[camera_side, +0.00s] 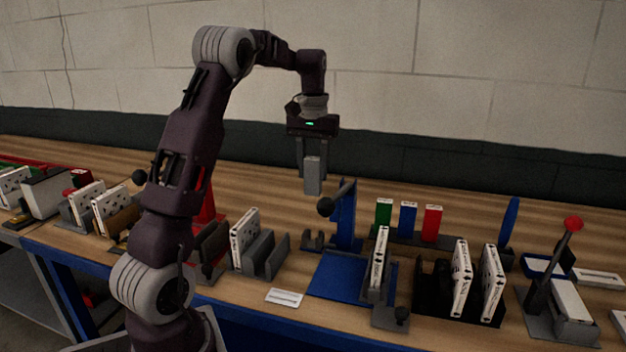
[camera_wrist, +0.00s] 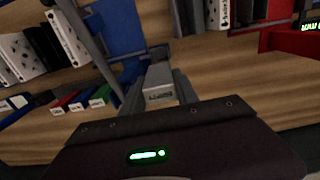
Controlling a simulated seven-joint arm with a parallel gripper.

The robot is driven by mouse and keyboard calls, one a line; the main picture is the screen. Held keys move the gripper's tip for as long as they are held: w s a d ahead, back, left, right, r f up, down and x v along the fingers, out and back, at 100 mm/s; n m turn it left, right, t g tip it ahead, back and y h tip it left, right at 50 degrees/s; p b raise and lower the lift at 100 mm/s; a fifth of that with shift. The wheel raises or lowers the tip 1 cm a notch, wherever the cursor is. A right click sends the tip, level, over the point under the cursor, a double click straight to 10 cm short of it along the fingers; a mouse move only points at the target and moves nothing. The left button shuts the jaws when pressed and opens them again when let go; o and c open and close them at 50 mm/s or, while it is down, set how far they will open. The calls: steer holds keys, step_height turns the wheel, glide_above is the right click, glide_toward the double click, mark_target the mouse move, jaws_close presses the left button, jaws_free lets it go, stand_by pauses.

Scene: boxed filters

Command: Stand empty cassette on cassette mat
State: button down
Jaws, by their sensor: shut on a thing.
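My gripper (camera_side: 312,152) is shut on a small grey block (camera_side: 313,177). It hangs upright in the air above the table, behind and left of a blue lever stand. In the wrist view the grey block (camera_wrist: 160,85) sits between the fingers, with dark lettering on its near face. It looks like the cassette, but I cannot tell whether it is empty. No mat can be picked out for certain. A flat blue plate (camera_side: 335,278) lies at the foot of the lever stand, and a small white labelled plate (camera_side: 285,297) lies at the table's front edge.
The blue lever stand (camera_side: 344,215) rises close to the held block. Green (camera_side: 383,213), blue (camera_side: 408,217) and red (camera_side: 433,222) blocks stand in a row to the right. White spotted panels (camera_side: 462,278) stand in dark racks. The wood behind the stand is clear.

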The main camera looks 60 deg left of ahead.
steer(key=shift+r, duration=0.4)
